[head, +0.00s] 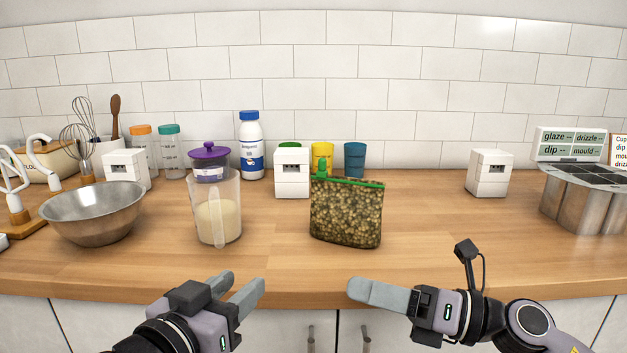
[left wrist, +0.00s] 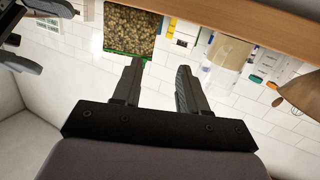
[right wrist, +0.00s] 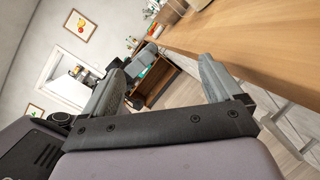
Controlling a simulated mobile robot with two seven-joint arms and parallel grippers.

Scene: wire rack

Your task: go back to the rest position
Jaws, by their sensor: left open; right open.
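My left gripper (head: 240,290) is open and empty in front of the counter's front edge in the head view. Its two fingers (left wrist: 158,88) also show apart in the left wrist view, with nothing between them. My right gripper (head: 378,293) is to its right in the head view, also in front of the counter edge and pointing left. In the right wrist view its fingers (right wrist: 160,85) stand apart and empty. Neither gripper touches anything on the counter.
The wooden counter (head: 440,240) holds a green-zipped bag (head: 346,213), a clear jug (head: 216,208) of pale liquid, a metal bowl (head: 93,212) and several white boxes. A metal container (head: 580,203) stands at the right. The counter's front strip is clear.

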